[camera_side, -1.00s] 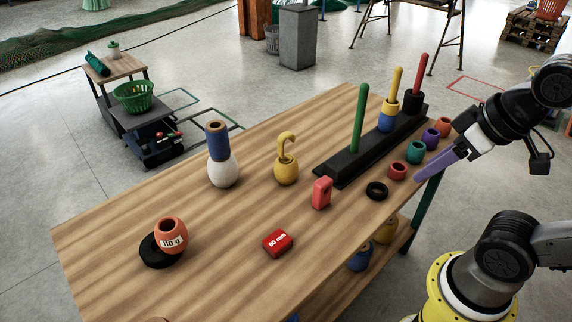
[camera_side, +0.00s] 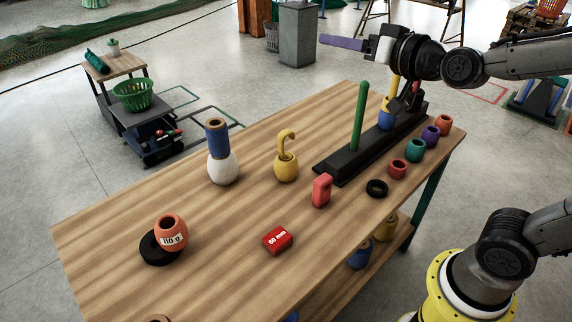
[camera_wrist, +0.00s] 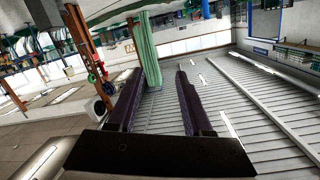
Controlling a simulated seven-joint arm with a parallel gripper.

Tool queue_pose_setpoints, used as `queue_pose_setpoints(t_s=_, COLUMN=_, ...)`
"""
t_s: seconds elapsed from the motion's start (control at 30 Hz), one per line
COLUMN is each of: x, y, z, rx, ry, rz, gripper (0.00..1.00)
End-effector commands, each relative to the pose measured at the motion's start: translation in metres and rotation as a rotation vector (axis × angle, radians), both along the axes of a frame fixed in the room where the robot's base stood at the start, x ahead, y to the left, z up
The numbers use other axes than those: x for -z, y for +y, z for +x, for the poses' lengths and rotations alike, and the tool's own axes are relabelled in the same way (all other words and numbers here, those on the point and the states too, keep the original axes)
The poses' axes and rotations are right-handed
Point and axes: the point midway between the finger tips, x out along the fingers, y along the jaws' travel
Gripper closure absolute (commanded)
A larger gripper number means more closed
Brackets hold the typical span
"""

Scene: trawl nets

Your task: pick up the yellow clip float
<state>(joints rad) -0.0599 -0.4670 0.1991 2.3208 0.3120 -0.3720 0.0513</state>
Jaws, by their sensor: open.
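The yellow clip float (camera_side: 286,168), a round body with a hooked top, stands upright on the wooden table (camera_side: 215,270) in the side view. My gripper (camera_side: 343,43) is high above the table's far side, up and to the right of the float and well apart from it. Its purple fingers point left in the side view. In the wrist view my gripper (camera_wrist: 155,80) shows two dark purple fingers spread apart with nothing between them. The float is not in the wrist view, which shows the room's walls and ceiling.
Left of the float stands a white float with a blue one (camera_side: 222,168). To its right are a red tag-like block (camera_side: 321,190) and a black rack (camera_side: 345,160) with upright pegs. A red 60 mm block (camera_side: 277,240) and an orange 110 g float (camera_side: 171,232) are nearer.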

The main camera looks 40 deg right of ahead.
Motion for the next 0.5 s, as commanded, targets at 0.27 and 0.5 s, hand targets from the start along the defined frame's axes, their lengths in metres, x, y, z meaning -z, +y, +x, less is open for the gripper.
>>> queue_pose_setpoints(t_s=0.27, x=0.038, y=-0.016, z=0.078, rx=0.192, ry=-0.192, rz=0.034, gripper=0.50)
queue_pose_setpoints(t_s=0.5, x=0.127, y=-0.013, z=0.106, rx=0.343, ry=-0.278, rz=-0.083, gripper=0.50)
